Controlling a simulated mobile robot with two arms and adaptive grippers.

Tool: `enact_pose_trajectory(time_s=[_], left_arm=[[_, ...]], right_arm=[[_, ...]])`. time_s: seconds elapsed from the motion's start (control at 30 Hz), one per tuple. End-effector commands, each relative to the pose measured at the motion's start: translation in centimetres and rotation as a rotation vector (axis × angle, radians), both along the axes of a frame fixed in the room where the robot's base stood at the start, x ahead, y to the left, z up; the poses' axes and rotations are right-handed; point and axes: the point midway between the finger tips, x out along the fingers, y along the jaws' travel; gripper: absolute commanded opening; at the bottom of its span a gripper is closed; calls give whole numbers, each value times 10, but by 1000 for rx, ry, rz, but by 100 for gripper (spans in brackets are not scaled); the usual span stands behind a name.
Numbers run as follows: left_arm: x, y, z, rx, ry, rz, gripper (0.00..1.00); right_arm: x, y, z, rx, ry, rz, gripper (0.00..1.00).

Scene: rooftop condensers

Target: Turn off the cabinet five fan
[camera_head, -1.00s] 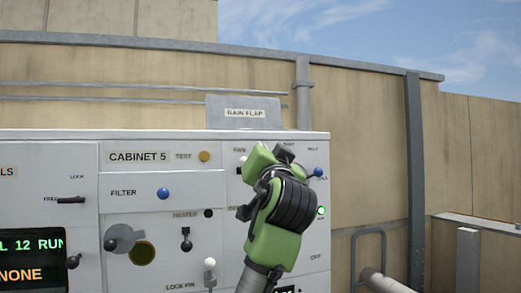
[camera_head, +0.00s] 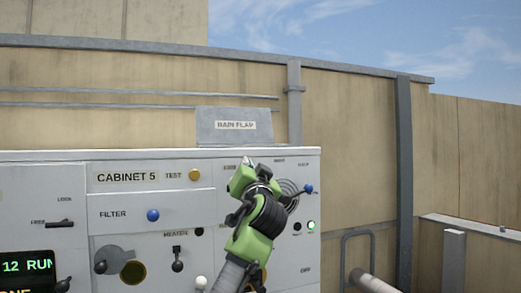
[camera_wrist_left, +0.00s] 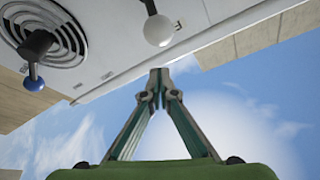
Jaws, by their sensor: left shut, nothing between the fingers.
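The Cabinet 5 panel (camera_head: 138,262) is pale grey and upright. My left gripper (camera_head: 262,169), green and black, is in front of its upper right part and covers some of it. In the left wrist view my left gripper (camera_wrist_left: 160,76) has its fingertips together with nothing between them. A white ball knob on a stalk (camera_wrist_left: 158,30) is just beyond the fingertips, apart from them in the picture. A round fan grille (camera_head: 290,187) has a dark lever with a blue ball (camera_head: 308,188) pointing right. My right gripper is not in view.
The filter's blue knob (camera_head: 153,215), yellow test button (camera_head: 194,174) and black heater lever (camera_head: 178,265) are left of my arm. A white lock-pin knob (camera_head: 201,282) is close beside it. The rain flap (camera_head: 228,126) stands on top.

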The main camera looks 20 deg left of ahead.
Motion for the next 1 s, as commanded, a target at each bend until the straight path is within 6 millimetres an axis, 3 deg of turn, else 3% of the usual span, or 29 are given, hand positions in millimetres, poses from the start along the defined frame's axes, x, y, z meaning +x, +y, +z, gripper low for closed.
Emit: enact_pose_trajectory(time_s=[0.3, 0.67, 1.0], left_arm=[[-9, 13, -23, -1, 0, 0, 0], [-6, 10, -28, -1, 3, -1, 0], [-11, 5, -38, 39, -46, -1, 0]], right_arm=[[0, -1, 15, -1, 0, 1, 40], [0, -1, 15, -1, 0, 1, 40], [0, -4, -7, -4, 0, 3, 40]])
